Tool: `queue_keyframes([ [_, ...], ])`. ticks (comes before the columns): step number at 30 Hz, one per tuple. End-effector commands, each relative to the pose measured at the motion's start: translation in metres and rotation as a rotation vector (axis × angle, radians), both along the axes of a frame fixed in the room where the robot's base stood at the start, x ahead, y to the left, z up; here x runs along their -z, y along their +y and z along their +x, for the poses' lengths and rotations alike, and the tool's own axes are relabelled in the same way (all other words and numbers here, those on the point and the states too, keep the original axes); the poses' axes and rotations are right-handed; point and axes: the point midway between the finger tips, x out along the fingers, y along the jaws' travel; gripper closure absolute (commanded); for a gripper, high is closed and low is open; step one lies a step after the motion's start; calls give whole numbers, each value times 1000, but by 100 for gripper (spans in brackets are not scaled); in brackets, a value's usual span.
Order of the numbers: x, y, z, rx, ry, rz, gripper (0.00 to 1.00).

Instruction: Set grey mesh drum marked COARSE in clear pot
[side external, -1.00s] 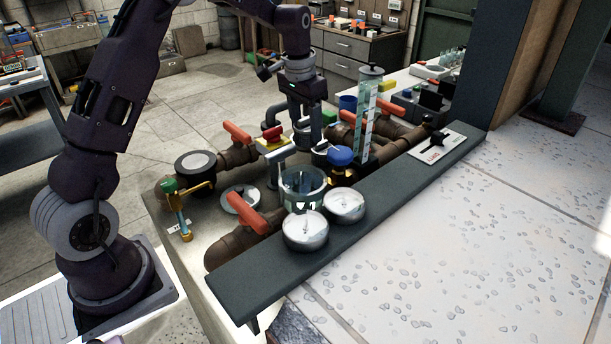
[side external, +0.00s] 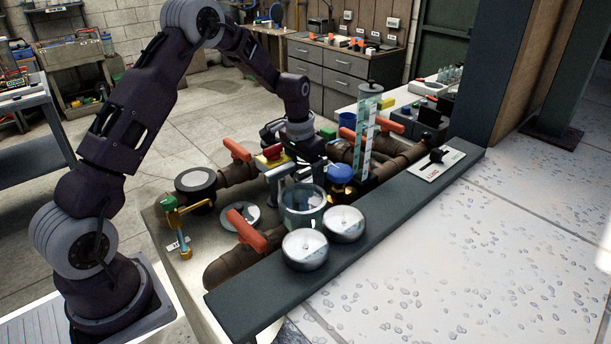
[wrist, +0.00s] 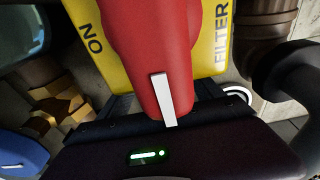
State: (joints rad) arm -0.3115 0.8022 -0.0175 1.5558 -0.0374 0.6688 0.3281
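The clear pot (side external: 303,207) stands upright behind the two white gauges in the side view. Something greyish shows through its wall, but I cannot make out the COARSE drum or any marking. My gripper (side external: 285,160) is behind the pot, low beside a yellow plate with a red handle. In the wrist view the red handle (wrist: 160,55) with a white stripe fills the middle, over the yellow plate (wrist: 95,55) lettered NO and FILTER. The handle lies close in front of my gripper's dark body. The fingertips are hidden, so their opening does not show.
Red-handled brown pipes (side external: 235,255) surround the pot. A blue-topped valve (side external: 341,174) and a tall sight glass (side external: 367,135) stand to its right. A dark ledge (side external: 345,240) runs along the front. A round grey lid-like disc (side external: 240,217) lies left of the pot.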

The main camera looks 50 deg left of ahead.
Motion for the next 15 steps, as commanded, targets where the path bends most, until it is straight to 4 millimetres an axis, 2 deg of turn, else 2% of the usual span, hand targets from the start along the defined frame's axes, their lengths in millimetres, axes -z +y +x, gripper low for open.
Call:
queue_keyframes([
  [8,-3,0,0,0,-1,1,25],
  [11,-18,0,-1,0,-4,1,25],
  [15,-57,1,-5,0,-6,2,25],
])
